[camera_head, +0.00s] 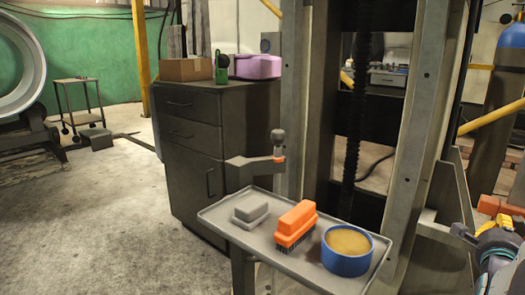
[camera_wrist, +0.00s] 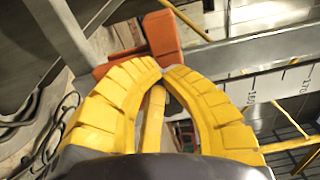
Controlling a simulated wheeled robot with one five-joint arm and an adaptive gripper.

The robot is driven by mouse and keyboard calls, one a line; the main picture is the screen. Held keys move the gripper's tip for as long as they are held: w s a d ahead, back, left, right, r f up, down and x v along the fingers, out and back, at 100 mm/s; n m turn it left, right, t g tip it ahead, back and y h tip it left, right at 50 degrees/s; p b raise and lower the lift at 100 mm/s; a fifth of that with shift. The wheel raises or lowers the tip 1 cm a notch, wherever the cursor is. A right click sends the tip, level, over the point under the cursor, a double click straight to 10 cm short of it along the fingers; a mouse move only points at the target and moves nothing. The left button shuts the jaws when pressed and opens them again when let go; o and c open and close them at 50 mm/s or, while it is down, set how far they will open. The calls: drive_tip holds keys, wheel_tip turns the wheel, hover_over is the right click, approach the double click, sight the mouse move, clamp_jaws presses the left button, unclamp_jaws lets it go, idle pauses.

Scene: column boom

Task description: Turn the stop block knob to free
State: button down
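In the wrist view, my gripper (camera_wrist: 163,70) has two yellow ribbed fingers that bow outward and come together at the tips. Nothing shows held between the tips. An orange-red block (camera_wrist: 162,38) lies beyond the fingertips, partly hidden by them. I cannot make out a knob or its setting on it. In the head view, orange-red blocks (camera_head: 498,206) show at the right edge, just above a part of my arm. A grey bracket (camera_head: 252,162) near the column carries an upright dark knob (camera_head: 278,136) with an orange ring. I cannot tell which part is the stop block knob.
A grey tray (camera_head: 222,225) holds a grey block (camera_head: 250,210), an orange brush (camera_head: 296,224) and a blue tub (camera_head: 346,252). A dark cabinet (camera_head: 195,150) stands behind. A rail with a number scale (camera_wrist: 265,87) crosses the wrist view.

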drive_tip(key=v, duration=0.5)
drive_tip(key=shift+s+a+f, duration=0.15)
drive_tip(key=shift+s+a, duration=0.15)
drive_tip(key=c, duration=2)
unclamp_jaws()
drive_tip(key=shift+s+a+r, duration=0.2)
drive_tip(key=shift+s+a, duration=0.1)
drive_tip(key=shift+s, duration=0.1)
clamp_jaws()
drive_tip(key=x, duration=0.7)
drive_tip(key=shift+f, duration=0.1)
drive_tip(key=shift+a, duration=0.1)
